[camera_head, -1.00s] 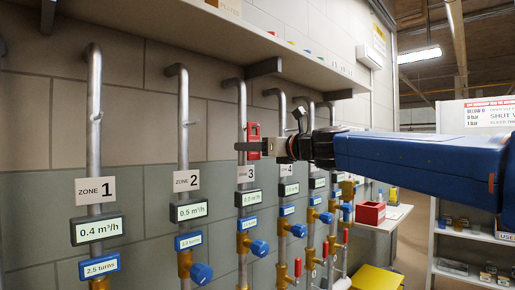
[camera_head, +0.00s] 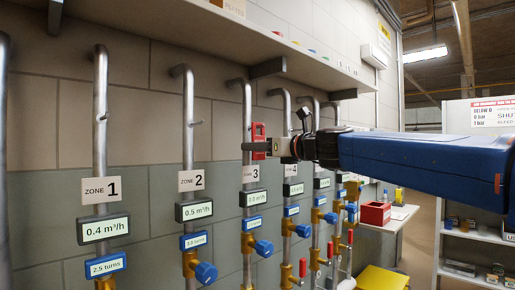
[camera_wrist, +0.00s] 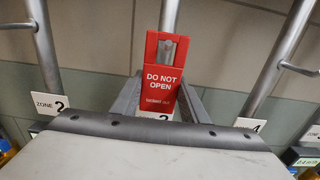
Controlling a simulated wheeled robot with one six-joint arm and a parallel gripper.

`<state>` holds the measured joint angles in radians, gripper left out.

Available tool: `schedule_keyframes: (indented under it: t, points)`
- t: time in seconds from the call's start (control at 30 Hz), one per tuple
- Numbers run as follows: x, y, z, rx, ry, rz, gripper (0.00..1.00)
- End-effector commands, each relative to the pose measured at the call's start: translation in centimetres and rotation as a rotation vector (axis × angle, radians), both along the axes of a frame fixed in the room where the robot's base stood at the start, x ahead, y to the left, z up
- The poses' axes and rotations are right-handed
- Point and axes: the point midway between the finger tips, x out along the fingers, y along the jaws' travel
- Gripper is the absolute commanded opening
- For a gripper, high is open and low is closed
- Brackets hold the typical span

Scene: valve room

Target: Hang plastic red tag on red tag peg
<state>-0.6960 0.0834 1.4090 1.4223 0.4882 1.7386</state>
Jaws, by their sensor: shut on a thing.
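A red plastic tag (camera_head: 259,141) reading "DO NOT OPEN" is held upright in my gripper (camera_head: 262,147). In the wrist view the tag (camera_wrist: 165,88) stands between the two grey fingers (camera_wrist: 160,100), facing the camera. The tag is in front of or beside the zone 3 pipe (camera_head: 247,105); contact cannot be told. Short pegs stick out from the zone 1 pipe (camera_head: 103,117) and the zone 2 pipe (camera_head: 198,122).
A shelf (camera_head: 240,32) runs along the wall above the pipes. Zone labels, displays and blue valve knobs (camera_head: 264,247) sit lower on the pipes. A red box (camera_head: 376,214) stands on a bench at the right. Other pipes stand close on both sides.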

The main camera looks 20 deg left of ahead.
Motion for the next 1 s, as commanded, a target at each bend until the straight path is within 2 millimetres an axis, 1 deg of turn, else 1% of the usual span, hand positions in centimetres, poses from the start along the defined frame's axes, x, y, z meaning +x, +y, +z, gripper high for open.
schedule_keyframes:
  t: [0.6,1.0]
  points:
    - [0.0,0.0,1.2,0.0,-0.001,0.0,0.15]
    - [0.0,0.0,1.3,0.0,0.0,0.0,0.15]
